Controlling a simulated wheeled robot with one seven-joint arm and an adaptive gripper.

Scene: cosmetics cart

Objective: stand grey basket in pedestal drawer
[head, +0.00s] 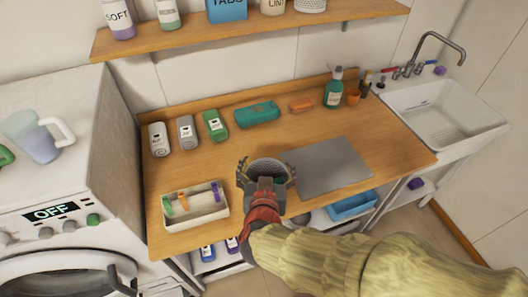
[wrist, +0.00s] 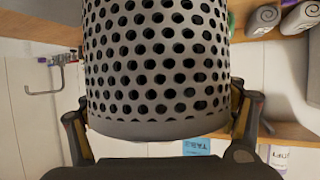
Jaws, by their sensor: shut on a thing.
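The grey basket (head: 268,165) is a round cup with many holes. My gripper (head: 266,172) is shut around it, one finger on each side, over the front edge of the wooden counter. In the wrist view the basket (wrist: 157,65) fills the middle between my two fingers (wrist: 160,115), its solid rim band towards the palm. My gripper hides part of the basket in the head view. No pedestal drawer can be made out in either view.
The washing machine (head: 60,130) stands left, with a jug (head: 32,137) on top. The counter (head: 232,150) bears a white tray (head: 195,208), several bottles and a grey mat (head: 328,166). A blue bin (head: 352,205) sits below. A sink (head: 440,112) is at right.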

